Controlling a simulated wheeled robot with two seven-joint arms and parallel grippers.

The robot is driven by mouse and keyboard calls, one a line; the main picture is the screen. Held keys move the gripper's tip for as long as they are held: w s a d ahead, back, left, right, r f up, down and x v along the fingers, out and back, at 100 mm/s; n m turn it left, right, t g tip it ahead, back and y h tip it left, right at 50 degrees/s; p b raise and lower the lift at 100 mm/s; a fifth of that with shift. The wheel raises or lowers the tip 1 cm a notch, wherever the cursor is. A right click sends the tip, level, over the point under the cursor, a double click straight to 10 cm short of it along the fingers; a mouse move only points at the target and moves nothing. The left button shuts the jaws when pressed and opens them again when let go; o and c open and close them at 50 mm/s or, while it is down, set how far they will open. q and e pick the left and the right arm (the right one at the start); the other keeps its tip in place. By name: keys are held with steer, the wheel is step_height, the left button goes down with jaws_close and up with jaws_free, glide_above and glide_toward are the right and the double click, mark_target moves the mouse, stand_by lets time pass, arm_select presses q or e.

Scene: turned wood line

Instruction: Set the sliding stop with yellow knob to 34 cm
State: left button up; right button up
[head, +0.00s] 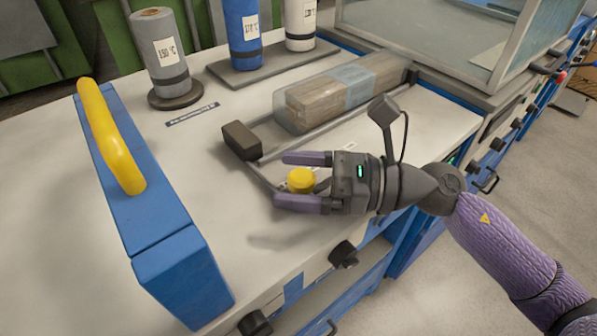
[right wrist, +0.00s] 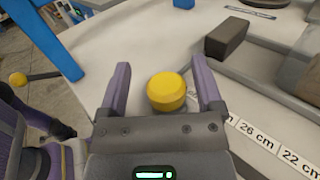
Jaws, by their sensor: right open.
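The yellow knob (head: 301,180) of the sliding stop sits near the left end of the rail on the bench. In the right wrist view the yellow knob (right wrist: 167,91) lies between the fingers. My right gripper (head: 292,181) is open, one finger on each side of the knob, with gaps still showing in the right wrist view (right wrist: 162,88). The scale (right wrist: 265,141) shows 26 cm and 22 cm marks to the right of the gripper. The body of the stop and its pointer are mostly hidden by the gripper. My left gripper is not in view.
A dark block (head: 241,140) stands at the rail's end. A wrapped wood bundle (head: 340,92) lies behind the rail. A blue box with a yellow handle (head: 112,135) stands at left. Bottles (head: 160,50) stand at the back. Bench between box and rail is clear.

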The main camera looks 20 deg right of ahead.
steer(key=shift+d, duration=0.1)
steer(key=v, duration=0.9)
steer(key=shift+s+d+p, duration=0.15)
steer(key=shift+d+p, duration=0.2)
steer(key=shift+p, duration=0.05)
